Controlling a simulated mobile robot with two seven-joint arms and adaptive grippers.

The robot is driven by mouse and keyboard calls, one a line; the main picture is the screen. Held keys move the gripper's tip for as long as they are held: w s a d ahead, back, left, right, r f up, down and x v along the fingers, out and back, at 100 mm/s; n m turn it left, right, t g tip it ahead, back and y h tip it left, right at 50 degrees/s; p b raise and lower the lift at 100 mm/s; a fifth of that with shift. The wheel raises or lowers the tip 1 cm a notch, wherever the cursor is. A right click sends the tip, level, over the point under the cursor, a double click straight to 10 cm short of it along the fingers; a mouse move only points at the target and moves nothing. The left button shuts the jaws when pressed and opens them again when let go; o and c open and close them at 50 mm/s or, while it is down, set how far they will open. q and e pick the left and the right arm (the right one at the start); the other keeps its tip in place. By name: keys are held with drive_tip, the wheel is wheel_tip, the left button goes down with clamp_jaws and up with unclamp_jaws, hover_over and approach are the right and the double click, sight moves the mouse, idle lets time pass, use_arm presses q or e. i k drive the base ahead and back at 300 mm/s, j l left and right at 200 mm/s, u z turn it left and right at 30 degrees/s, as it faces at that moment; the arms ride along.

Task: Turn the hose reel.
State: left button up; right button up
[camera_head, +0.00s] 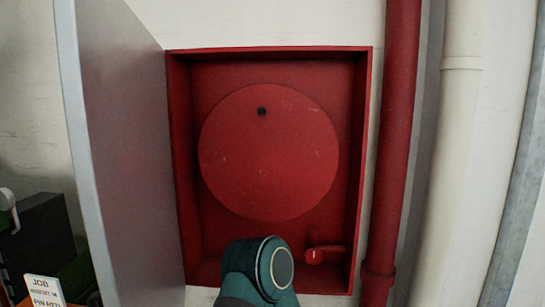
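The hose reel (285,155) is a large red disc inside a red wall cabinet (368,110). A small black knob (262,111) sits on the disc, above its middle. A small red valve with a lever (315,256) is at the cabinet's lower right. A teal rounded part of my own arm rises from the bottom edge, in front of the cabinet's lower edge, and covers some of it. I cannot tell which arm it belongs to. Neither gripper shows in the head view.
A grey panel (125,140), seemingly the cabinet door, stands open at the left. A thick red pipe (397,120) and a cream pipe (455,140) run vertically at the right. A white sign (44,290) and dark items (38,235) are at lower left.

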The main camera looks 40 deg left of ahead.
sight(267, 152)
drive_tip(key=i+l, duration=0.15)
drive_tip(key=i, duration=0.25)
drive_tip(key=i+l, duration=0.15)
drive_tip(key=i, duration=0.25)
drive_tip(key=i+l, duration=0.15)
drive_tip(key=i, duration=0.2)
drive_tip(key=u, duration=0.05)
